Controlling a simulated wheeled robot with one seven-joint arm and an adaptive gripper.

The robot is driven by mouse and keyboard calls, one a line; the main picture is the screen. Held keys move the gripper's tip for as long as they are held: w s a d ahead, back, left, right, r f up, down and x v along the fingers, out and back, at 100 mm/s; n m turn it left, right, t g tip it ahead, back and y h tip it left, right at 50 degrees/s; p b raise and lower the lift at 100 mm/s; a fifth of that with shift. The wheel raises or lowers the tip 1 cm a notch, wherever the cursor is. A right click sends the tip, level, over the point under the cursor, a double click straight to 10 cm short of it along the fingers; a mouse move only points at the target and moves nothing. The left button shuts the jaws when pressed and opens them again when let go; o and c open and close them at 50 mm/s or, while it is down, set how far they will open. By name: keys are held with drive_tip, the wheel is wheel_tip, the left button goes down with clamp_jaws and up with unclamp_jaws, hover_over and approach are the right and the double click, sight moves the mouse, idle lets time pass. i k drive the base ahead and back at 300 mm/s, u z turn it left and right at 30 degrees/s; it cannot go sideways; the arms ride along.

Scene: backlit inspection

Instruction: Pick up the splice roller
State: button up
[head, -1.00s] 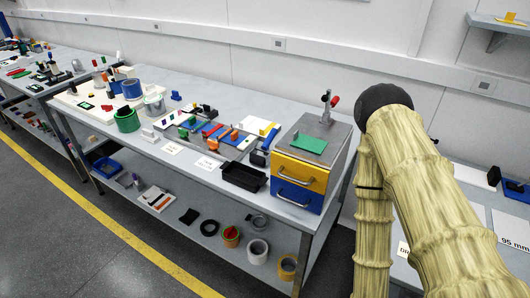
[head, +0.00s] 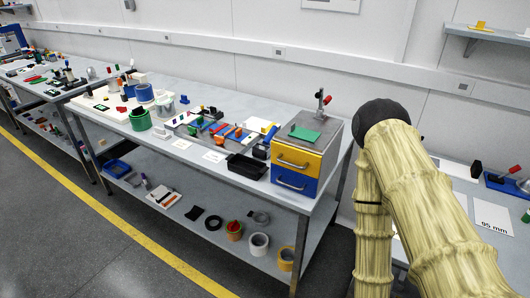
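I cannot tell for sure which thing is the splice roller. Several small tools with blue, orange and red parts lie close together on a grey tray (head: 182,122) on the middle bench, too small to make out. My gripper is not in view. Only my sleeved arm shows at the right, clear of the tray and covering part of the right-hand bench.
A drawer cabinet (head: 297,160) with yellow and blue fronts stands at the bench's right end, a green mat on its top. A black bin (head: 247,167) sits beside it. Green (head: 140,119) and blue (head: 144,92) rolls stand left. The floor (head: 80,235) in front is clear.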

sight(266, 144)
drive_tip(key=u, duration=0.85)
drive_tip(key=i, duration=0.9)
drive_tip(key=u, duration=0.1)
